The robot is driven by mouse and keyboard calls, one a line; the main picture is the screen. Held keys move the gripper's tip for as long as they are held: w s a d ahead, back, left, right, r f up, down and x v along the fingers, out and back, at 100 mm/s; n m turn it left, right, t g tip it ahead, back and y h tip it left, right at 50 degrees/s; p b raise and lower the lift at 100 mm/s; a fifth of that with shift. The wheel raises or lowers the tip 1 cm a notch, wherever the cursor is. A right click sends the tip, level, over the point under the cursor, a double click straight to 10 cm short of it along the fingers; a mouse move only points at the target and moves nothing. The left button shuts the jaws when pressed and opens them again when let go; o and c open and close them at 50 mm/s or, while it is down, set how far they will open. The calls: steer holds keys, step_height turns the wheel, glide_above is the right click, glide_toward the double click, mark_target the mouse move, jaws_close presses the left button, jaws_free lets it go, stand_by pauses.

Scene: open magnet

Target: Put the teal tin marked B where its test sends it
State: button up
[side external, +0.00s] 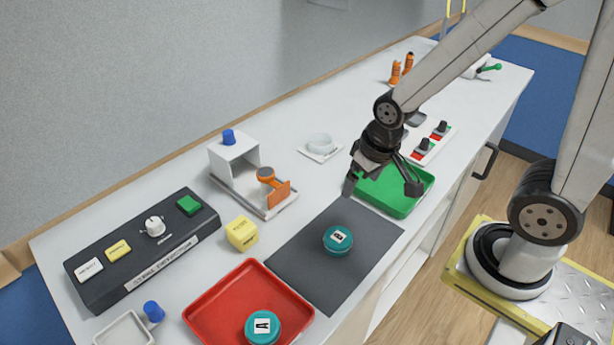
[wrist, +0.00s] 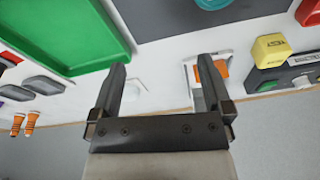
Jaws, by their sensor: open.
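The teal tin marked B (side external: 338,240) sits upright on a dark grey mat (side external: 300,262), its label on top. A part of a teal tin also shows at the top edge of the wrist view (wrist: 213,4). A second teal tin, marked A (side external: 263,326), sits in the red tray (side external: 208,308). The green tray (side external: 420,187) looks empty; it also shows in the wrist view (wrist: 125,48). My gripper (side external: 381,186) is open and empty above the green tray's near-left side, apart from tin B. Its two fingers show spread in the wrist view (wrist: 165,80).
A black steel detector panel (side external: 100,290) with buttons and a knob stands at left. A yellow block (side external: 241,233) is between it and the mat. A white fixture with an orange handle (side external: 275,190), a white dish (side external: 320,146) and a red-and-green switch panel (side external: 432,143) stand farther back.

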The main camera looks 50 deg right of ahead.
mark_target(338, 237)
steer(key=a+m, duration=0.1)
steer(key=m, duration=0.3)
steer(key=a+f+m+g, duration=0.1)
steer(key=a+m, duration=0.1)
steer(key=m, duration=0.2)
steer(key=a+m, duration=0.1)
steer(key=m, duration=0.2)
steer(key=shift+s+a+f+m+g+y, duration=0.35)
steer(key=shift+a+f+m+g+y, duration=0.05)
steer(key=m, duration=0.1)
steer(key=a+m, duration=0.1)
steer(key=m, duration=0.2)
steer(key=shift+s+a+f+m+g, duration=0.2)
steer(key=shift+a+f+m+g, duration=0.1)
steer(key=shift+a, duration=0.05)
steer(key=shift+a+f, duration=0.15)
steer(key=shift+f, duration=1.15)
steer(key=shift+f, duration=0.1)
steer(key=shift+w+a+f, duration=0.1)
steer(key=shift+a+f, duration=0.1)
steer(key=shift+f, duration=1.05)
steer(key=shift+w+a+f, duration=0.1)
steer(key=shift+a+f, duration=0.05)
steer(key=shift+f, duration=1.05)
steer(key=shift+c, duration=0.2)
